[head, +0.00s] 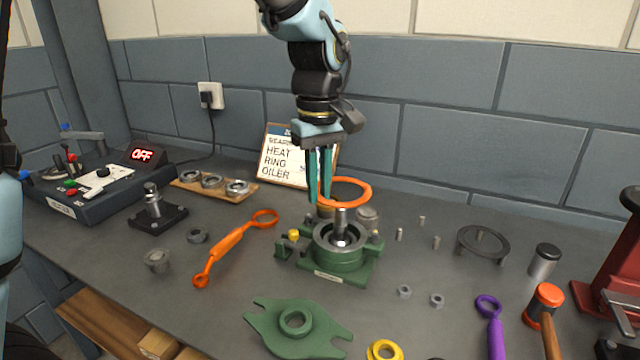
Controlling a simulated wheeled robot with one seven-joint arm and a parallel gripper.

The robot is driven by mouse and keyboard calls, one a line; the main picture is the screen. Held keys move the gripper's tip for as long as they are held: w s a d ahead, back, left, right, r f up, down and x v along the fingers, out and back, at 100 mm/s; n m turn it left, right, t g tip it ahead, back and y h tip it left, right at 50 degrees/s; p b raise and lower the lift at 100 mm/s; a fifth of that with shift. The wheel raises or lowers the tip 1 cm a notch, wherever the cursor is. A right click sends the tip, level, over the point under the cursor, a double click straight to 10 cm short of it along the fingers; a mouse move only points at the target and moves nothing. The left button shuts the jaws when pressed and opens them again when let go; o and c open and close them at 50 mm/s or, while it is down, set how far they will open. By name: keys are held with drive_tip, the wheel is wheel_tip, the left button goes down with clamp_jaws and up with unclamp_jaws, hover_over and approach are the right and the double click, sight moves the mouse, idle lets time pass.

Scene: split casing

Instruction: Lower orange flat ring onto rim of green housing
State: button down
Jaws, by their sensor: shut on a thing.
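My gripper (320,197) has its two teal fingers pointing down, shut on the orange flat ring (358,203) at the ring's left edge. The ring is held roughly level in the air, above and slightly behind the green housing (338,262). The housing stands on the bench with a round metal-lined opening and a shaft (341,222) rising from its middle. The ring looks apart from the housing's rim. The exact gap between them cannot be told from this one view.
An orange double-ended wrench (227,243) lies left of the housing, and a green flanged cover (297,326) lies in front. A sign (284,160) stands behind my gripper. Small pins, nuts and a dark ring stand (483,243) are to the right.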

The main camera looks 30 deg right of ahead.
sight(320, 242)
drive_tip(key=shift+f+b, duration=0.6)
drive_tip(key=shift+f, duration=0.45)
drive_tip(key=shift+f, duration=0.2)
drive_tip(key=shift+f+b, duration=1.9)
drive_tip(key=shift+f, duration=1.35)
drive_tip(key=c, duration=0.8)
unclamp_jaws()
drive_tip(key=shift+o, duration=0.2)
wheel_tip(320, 242, up, 11)
drive_tip(key=p, duration=0.9)
drive_tip(key=shift+f, duration=0.2)
